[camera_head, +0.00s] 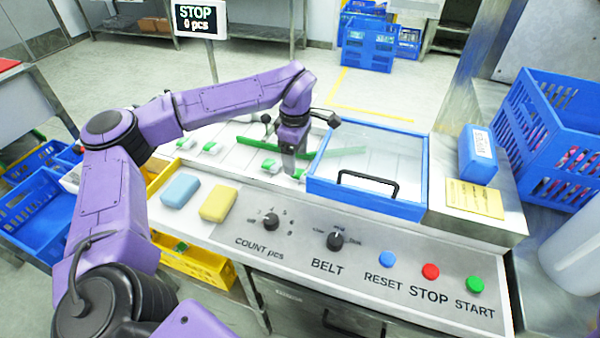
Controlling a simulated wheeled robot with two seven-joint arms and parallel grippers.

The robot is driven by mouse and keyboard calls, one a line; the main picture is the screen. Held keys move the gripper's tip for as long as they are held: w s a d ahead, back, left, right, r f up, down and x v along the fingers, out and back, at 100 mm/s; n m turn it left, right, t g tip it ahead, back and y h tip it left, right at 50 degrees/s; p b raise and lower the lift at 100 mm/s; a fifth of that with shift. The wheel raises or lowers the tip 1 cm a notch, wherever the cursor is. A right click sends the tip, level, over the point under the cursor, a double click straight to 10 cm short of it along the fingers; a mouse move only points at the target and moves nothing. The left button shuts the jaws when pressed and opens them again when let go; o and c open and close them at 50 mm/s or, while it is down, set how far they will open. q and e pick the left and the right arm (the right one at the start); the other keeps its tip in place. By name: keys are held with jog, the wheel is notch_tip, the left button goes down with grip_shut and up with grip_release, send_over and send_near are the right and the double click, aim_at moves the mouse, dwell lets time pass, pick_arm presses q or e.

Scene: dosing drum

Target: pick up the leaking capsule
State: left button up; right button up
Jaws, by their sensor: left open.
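Several small green-and-white capsules lie on the pale belt surface. Two are at the left, one (187,144) and another (210,148). A third capsule (268,167) lies just left of my left gripper (289,168), and a fourth (299,174) lies close to its right side. I cannot tell from this view which capsule leaks. My left gripper points down over the belt, open, with its fingertips low and partly lost against the belt. I cannot tell whether it touches a capsule. My right gripper is not in view.
A clear-lidded blue box (370,165) with a black handle stands right of the gripper. A green bar (345,153) crosses the belt. Blue (181,190) and yellow (218,203) sponges lie left of the control panel (330,255). The display (198,18) reads STOP, 0 pcs.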

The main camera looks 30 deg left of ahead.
aim_at(300, 172)
pick_arm(q)
jog(key=f, duration=0.3)
jog(key=w+f, duration=0.1)
jog(key=shift+d+f+p, duration=0.3)
jog(key=shift+d+p, duration=0.05)
jog(key=shift+d, duration=0.05)
jog(key=shift+s+f, duration=0.1)
jog(key=c, duration=1.1)
jog(key=shift+r, duration=0.35)
notch_tip(300, 172, up, 3)
jog(key=shift+f+b, duration=0.15)
jog(key=shift+b, duration=0.45)
jog(key=s+a+r, duration=0.1)
jog(key=s+r, duration=0.2)
jog(key=s, duration=0.1)
jog(key=s+a+r, duration=0.2)
jog(key=s+r, duration=0.1)
jog(key=s, duration=0.2)
jog(key=s+a+r, duration=0.1)
jog(key=s+r, duration=0.2)
jog(key=s, duration=0.1)
jog(key=shift+s+a+r, duration=0.15)
jog(key=shift+a+r, duration=0.05)
jog(key=shift+r, duration=0.1)
